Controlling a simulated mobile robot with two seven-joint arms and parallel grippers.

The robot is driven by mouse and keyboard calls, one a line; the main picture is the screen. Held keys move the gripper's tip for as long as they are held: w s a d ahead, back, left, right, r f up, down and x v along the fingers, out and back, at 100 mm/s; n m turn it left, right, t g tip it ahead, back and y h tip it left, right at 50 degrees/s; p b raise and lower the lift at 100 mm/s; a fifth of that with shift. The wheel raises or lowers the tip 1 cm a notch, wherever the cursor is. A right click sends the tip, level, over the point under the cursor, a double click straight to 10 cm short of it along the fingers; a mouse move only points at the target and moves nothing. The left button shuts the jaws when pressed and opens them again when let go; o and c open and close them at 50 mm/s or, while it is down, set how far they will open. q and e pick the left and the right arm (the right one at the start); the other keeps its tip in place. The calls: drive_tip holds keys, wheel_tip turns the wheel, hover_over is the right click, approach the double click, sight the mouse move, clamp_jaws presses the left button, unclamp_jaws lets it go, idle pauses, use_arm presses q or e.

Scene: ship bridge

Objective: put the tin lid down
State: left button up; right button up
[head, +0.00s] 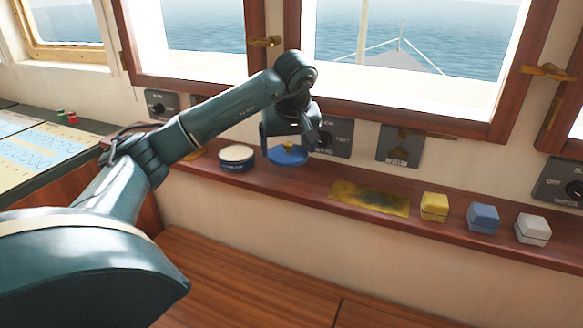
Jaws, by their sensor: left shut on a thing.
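The tin lid (288,156) is a blue disc with a small brass-coloured knob on top. My left gripper (289,143) is shut on the lid at its knob, over the wooden ledge under the windows. Whether the lid touches the ledge I cannot tell. A round dark blue tin (237,160) with a pale top stands on the ledge just left of the lid. The gripper's fingertips are partly hidden by its own body. My right gripper is not in view.
On the ledge (300,186), right of the lid, lie a flat brass plate (369,198), a yellow box (434,207), a blue box (483,217) and a white box (532,229). Switch panels (400,147) line the wall behind. A chart table (40,145) stands at left.

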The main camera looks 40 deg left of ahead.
sight(290, 156)
use_arm(q)
drive_tip(key=shift+f, duration=2.55)
drive_tip(key=shift+f, duration=0.1)
